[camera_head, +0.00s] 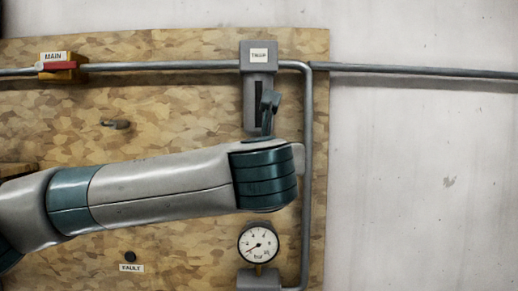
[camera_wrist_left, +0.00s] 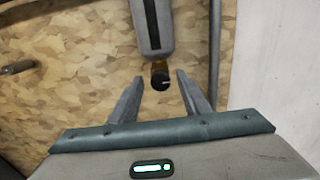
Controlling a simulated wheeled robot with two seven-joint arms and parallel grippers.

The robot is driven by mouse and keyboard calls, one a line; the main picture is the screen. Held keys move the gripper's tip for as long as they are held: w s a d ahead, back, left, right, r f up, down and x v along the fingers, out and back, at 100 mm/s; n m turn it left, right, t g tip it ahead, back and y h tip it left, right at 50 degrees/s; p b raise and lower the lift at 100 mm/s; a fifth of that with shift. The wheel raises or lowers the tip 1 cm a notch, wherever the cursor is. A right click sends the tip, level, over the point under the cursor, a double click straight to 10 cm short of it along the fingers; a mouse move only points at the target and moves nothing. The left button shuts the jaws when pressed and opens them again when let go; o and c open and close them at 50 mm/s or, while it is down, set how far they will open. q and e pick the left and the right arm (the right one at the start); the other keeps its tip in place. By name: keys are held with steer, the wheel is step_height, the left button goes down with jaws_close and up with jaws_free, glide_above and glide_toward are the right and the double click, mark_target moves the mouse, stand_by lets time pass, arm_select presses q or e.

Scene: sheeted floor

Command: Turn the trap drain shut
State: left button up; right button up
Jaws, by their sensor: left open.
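The trap (camera_head: 258,88) is a grey unit with a dark slot, labelled TRAP, on the pipe at the upper middle of the head view. Its lower body (camera_wrist_left: 152,25) shows at the top of the left wrist view. Below it is a brass-coloured fitting with a round black drain knob (camera_wrist_left: 159,82). My left gripper (camera_wrist_left: 160,77) is open, with its fingertips on either side of the knob and a gap on each side. In the head view my left gripper (camera_head: 269,102) is partly hidden by my arm, and the knob is hidden. My right gripper is not in view.
A MAIN valve (camera_head: 57,66) with a red handle is on the pipe at the upper left. A pressure gauge (camera_head: 258,243) is below my arm. A vertical pipe (camera_head: 307,150) runs close to the right of the trap. A FAULT label (camera_head: 131,268) is at the lower left.

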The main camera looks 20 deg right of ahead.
arm_select(q)
steer(key=c, duration=1)
steer(key=shift+c, duration=0.2)
arm_select(e)
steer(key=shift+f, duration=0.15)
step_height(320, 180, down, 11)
steer(key=b, duration=1.1)
arm_select(q)
steer(key=shift+a+f+n+b, duration=0.15)
steer(key=shift+n+b, duration=1.7)
steer(key=shift+n, duration=2.7)
steer(key=shift+d+f+n+b, duration=0.1)
steer(key=shift+n+b, duration=1.75)
steer(key=shift+n, duration=2.7)
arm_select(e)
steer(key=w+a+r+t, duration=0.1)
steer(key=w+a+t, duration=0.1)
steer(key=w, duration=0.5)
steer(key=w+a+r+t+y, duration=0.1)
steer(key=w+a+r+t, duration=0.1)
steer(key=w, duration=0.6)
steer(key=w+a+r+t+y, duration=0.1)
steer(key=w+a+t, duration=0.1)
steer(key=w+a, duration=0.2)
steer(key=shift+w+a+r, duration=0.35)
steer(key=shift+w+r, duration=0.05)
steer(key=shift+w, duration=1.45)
